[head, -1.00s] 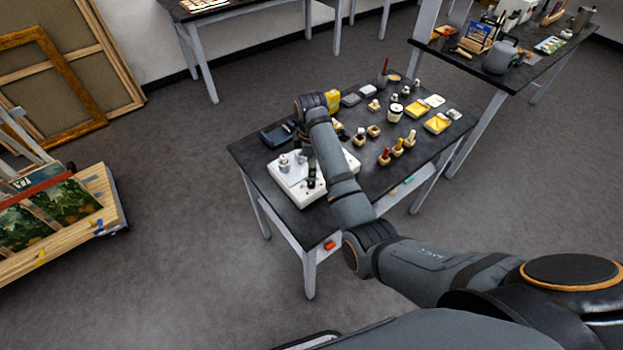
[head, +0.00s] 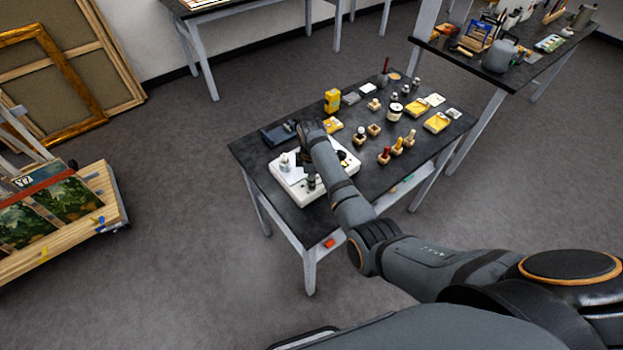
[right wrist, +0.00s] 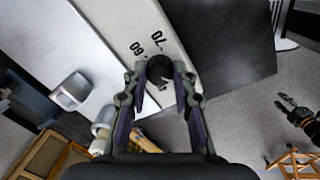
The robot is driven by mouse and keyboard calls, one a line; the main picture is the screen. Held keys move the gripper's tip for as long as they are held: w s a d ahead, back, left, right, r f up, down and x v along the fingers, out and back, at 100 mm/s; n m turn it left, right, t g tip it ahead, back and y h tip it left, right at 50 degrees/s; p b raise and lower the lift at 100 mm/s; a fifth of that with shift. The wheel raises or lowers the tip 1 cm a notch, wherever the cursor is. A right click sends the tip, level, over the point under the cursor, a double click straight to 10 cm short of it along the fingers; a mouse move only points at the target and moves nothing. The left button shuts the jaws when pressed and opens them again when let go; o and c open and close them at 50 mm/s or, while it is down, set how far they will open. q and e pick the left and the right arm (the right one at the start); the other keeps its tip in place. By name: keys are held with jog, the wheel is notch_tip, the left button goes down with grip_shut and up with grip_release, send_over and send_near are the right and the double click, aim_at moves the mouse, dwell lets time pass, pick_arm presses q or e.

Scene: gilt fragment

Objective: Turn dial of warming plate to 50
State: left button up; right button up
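The white warming plate (head: 289,181) sits near the table's left front corner. Its black dial (head: 311,183) shows on the near side. In the right wrist view the dial (right wrist: 160,70) stands between my right gripper's fingertips (right wrist: 161,74), with the printed numbers 60 and 70 beside it. The fingers are apart, one on each side of it; whether they touch it I cannot tell. In the head view my right arm reaches over the plate. My left gripper (right wrist: 284,103) appears small at the right edge of the right wrist view; its opening is unclear.
The dark table (head: 380,190) holds a dark tray (head: 279,133), a yellow box (head: 332,100), small bottles and wooden stands right of the plate. A wooden cart with paintings (head: 100,200) stands at the left. Floor between them is clear.

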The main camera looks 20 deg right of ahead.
grip_shut()
jog(key=shift+r, duration=0.1)
